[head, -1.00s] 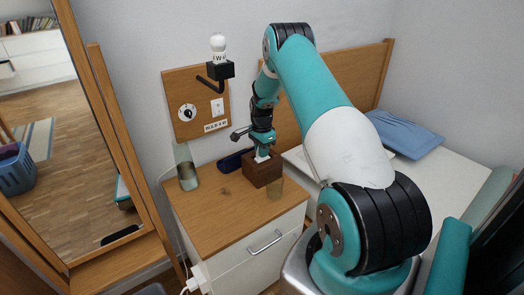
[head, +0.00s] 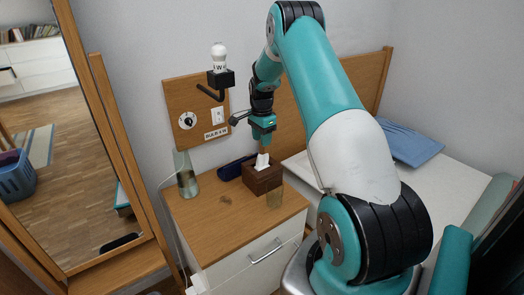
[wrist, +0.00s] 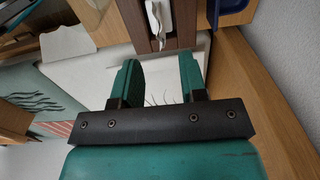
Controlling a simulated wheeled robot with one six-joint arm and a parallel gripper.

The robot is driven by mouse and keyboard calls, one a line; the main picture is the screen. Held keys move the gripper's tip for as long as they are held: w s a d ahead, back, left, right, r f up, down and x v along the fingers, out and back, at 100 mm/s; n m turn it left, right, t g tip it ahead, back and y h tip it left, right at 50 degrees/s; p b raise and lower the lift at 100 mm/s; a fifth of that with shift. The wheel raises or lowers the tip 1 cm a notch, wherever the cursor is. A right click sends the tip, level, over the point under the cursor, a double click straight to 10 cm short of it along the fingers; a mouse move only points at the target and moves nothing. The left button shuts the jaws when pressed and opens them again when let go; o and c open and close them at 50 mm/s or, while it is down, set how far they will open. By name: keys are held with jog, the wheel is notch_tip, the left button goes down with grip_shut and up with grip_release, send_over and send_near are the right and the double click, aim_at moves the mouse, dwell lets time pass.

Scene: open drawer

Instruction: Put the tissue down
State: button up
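A white tissue (head: 262,161) stands up out of the top of a dark brown wooden tissue box (head: 261,182) on the nightstand. The tissue also shows in the wrist view (wrist: 155,20), in the slot of the box (wrist: 185,22). My gripper (head: 263,143) is above the box and points down. In the wrist view its two green fingers (wrist: 158,65) are spread apart with nothing held between them. The tissue lies beyond the fingertips and looks clear of them.
On the nightstand (head: 222,210), a dark blue case (head: 232,168) lies behind the box, a glass (head: 275,197) stands in front of it, and a vase (head: 187,178) stands at left. A bulb lamp (head: 219,60) is on the wall panel. The nightstand's front left is clear.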

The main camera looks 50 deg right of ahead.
jog(key=shift+r, duration=1.6)
